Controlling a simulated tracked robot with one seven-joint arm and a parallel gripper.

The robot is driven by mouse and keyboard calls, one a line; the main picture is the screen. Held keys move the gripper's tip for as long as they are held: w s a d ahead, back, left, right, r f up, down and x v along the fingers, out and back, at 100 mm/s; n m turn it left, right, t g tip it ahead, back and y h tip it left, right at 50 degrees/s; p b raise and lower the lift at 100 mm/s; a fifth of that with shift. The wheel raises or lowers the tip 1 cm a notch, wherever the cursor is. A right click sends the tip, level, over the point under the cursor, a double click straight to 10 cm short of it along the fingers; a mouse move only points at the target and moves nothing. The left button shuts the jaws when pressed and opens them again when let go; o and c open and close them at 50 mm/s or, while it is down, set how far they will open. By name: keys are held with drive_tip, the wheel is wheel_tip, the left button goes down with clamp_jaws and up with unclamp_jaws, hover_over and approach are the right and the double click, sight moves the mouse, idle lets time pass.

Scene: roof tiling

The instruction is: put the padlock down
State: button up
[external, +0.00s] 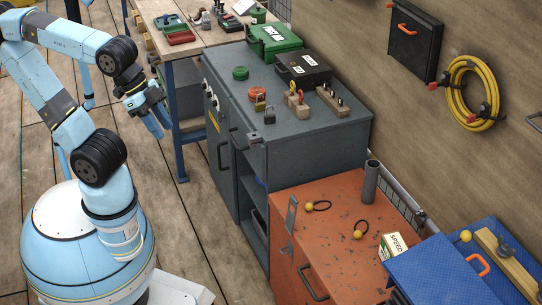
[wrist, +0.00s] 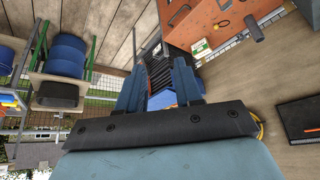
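A dark padlock (external: 269,117) stands near the front edge of the grey cabinet top (external: 290,125). A brass padlock (external: 260,104) stands just behind it. My gripper (external: 158,124) hangs in the air to the left of the cabinet, clear of both padlocks. In the wrist view its two blue fingers (wrist: 158,75) are spread apart. I see no padlock between them. The black ribbed and blue shapes in the gap look like background.
Wooden blocks with small items (external: 333,101) and black (external: 304,69) and green (external: 273,40) cases stand behind on the cabinet. A worn orange cabinet (external: 340,235) adjoins at front right. A workbench (external: 205,38) stands at the back. Open floor lies left of the cabinet.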

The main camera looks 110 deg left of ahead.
drive_tip(key=w+a+f+y, duration=0.1)
drive_tip(key=w+a+f, duration=0.25)
drive_tip(key=a, duration=0.35)
drive_tip(key=w+a+f+y, duration=0.2)
drive_tip(key=w+a+f, duration=0.1)
drive_tip(key=w+a, duration=0.3)
drive_tip(key=w+a+f+y, duration=0.1)
drive_tip(key=w+a+f, duration=0.25)
drive_tip(key=a, duration=0.45)
drive_tip(key=n+t+y, duration=0.5)
drive_tip(key=n+t, duration=0.1)
drive_tip(key=t, duration=0.4)
approach(267, 115)
drive_tip(key=x, duration=0.2)
drive_tip(key=r+x, duration=0.1)
drive_tip(key=x, duration=0.1)
drive_tip(key=shift+w+a, duration=0.3)
drive_tip(key=shift+a+x, duration=0.25)
drive_tip(key=shift+x, duration=2.35)
drive_tip(key=shift+s+r, duration=0.15)
